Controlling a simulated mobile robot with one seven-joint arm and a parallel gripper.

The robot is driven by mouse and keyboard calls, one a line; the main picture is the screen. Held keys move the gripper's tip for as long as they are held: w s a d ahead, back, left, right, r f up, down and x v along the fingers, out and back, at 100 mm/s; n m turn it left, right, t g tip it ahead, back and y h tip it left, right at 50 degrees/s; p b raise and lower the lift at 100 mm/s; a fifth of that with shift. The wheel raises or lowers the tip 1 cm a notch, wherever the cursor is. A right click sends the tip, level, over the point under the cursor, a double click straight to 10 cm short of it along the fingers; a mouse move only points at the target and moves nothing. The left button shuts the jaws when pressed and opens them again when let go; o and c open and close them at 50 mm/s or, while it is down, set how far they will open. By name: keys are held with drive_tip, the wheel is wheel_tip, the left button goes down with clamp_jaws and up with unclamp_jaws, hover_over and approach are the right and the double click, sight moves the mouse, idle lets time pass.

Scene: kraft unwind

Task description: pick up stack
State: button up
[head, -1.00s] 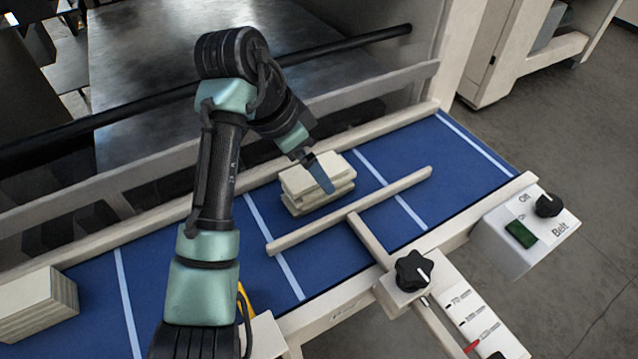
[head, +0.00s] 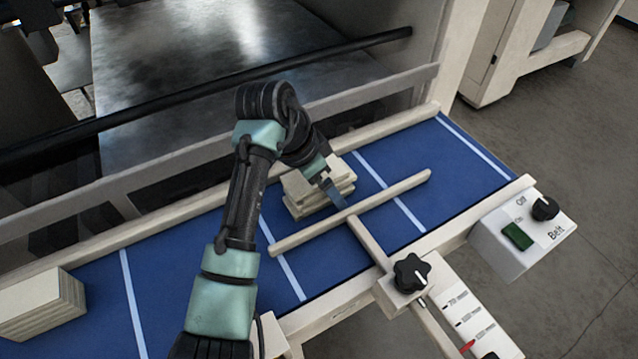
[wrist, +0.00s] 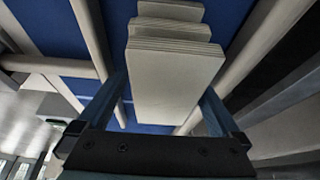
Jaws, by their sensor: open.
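A small stack of pale flat boards (head: 303,191) sits on the blue belt, its layers slightly offset from one another. It also shows in the wrist view (wrist: 172,85), lying between the two fingers. My gripper (head: 332,190) is at the right part of the stack in the head view, partly covering it. In the wrist view my gripper (wrist: 160,105) is open, with one finger on each side of the stack. Whether the fingers touch the boards I cannot tell.
A wooden guide bar (head: 390,197) crosses the belt just in front of the stack. A larger stack (head: 42,305) lies at the belt's left end. A belt control box (head: 520,235) and a black knob (head: 411,272) stand at the front right. A rail (head: 250,165) runs behind.

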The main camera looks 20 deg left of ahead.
drive_tip(key=shift+f, duration=0.25)
idle(0.3)
drive_tip(key=c, duration=1.4)
